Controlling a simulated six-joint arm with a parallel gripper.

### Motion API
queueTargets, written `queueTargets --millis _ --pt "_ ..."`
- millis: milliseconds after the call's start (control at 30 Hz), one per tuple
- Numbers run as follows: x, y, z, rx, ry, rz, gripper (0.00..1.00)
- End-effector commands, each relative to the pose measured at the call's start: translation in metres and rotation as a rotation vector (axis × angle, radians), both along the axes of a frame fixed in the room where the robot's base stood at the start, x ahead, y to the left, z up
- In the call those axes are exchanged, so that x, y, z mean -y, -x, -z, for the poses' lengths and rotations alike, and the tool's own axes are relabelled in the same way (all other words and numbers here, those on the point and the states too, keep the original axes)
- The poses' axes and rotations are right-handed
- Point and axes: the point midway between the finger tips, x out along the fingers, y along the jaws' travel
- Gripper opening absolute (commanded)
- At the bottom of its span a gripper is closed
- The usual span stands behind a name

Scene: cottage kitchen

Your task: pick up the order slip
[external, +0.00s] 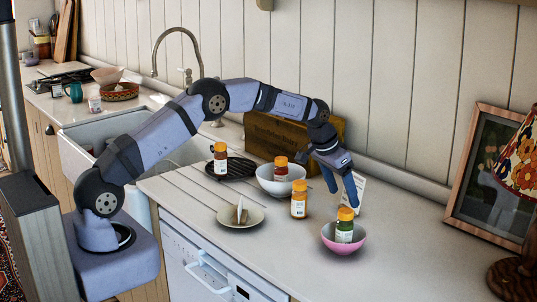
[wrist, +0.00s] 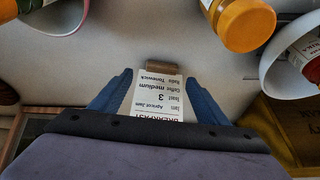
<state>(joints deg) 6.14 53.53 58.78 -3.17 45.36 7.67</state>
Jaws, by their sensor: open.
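The order slip (wrist: 157,97) is a white printed card with the word BREAKFAST, upside down in the wrist view. A small brown block (wrist: 163,69) is at its far end. In the external view the slip (external: 360,190) stands upright, slightly tilted, partly hidden behind my fingers. My gripper (external: 343,188) points down at it. In the wrist view the blue fingers of my gripper (wrist: 158,80) are open, one on each side of the slip, with gaps showing. The slip's lower part is hidden by my gripper body.
A pink bowl (external: 343,248) with a jar stands in front of my gripper. An orange-capped jar (external: 299,205) and a white bowl (external: 267,184) with another jar stand to the left. A wooden box (external: 270,138) is behind. A framed picture (external: 464,215) and lamp are at right.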

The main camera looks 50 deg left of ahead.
Motion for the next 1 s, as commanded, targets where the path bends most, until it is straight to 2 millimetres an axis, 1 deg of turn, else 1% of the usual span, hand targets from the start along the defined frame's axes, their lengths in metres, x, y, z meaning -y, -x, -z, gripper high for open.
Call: queueTargets --millis 400,567,767,867,900,1000 --pt "0.001 -0.015 0.035 -0.001 0.0 -0.001 0.69" --pt "0.001 -0.017 0.04 0.0 0.0 0.0 0.69" --pt "0.001 -0.017 0.04 0.0 0.0 0.0 0.69" --pt "0.001 -0.017 0.04 0.0 0.0 0.0 0.47" --pt "0.001 -0.017 0.04 0.0 0.0 0.0 0.44" --pt "0.001 -0.017 0.04 0.001 0.0 0.0 0.44"
